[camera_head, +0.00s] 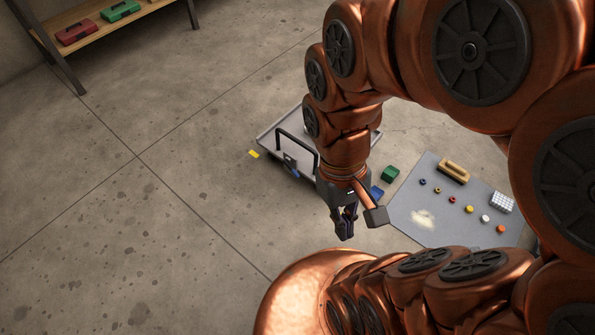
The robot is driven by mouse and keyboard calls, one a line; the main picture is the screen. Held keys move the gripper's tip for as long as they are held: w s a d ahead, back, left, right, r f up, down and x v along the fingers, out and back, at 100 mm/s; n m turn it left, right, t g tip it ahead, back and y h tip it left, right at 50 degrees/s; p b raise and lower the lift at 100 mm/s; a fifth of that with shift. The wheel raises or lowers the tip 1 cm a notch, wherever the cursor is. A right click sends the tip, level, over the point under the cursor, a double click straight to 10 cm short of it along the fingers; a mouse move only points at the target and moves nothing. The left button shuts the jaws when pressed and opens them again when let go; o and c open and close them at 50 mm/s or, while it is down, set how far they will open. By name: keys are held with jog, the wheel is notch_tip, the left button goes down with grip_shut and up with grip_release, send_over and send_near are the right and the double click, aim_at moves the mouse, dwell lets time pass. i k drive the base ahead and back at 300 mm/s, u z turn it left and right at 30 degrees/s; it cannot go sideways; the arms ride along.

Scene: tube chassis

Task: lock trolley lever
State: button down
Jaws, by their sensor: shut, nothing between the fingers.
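A grey trolley (268,132) with a low tray bed stands on the floor near the middle of the view, partly hidden behind my copper arm. A black bar handle (299,137) rises at its near side. A small dark part (290,160) shows at the foot of the handle, with a blue part (292,172) below it; I cannot tell which is the lever or how it is set. My gripper (345,229) is shut and empty, pointing down. In the picture it is below and right of the handle, apart from it.
A grey mat (405,195) at right carries a wooden-looking block (454,172), a white gridded block (502,202) and several small coloured pieces. A shelf (95,28) stands at upper left. Left floor is clear.

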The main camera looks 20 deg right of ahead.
aim_at(288, 164)
jog(key=u, duration=0.5)
jog(key=k, duration=0.6)
jog(key=u, duration=0.85)
jog(key=i, duration=0.75)
jog(key=z, duration=0.6)
jog(key=i, duration=0.45)
jog(key=z, duration=0.4)
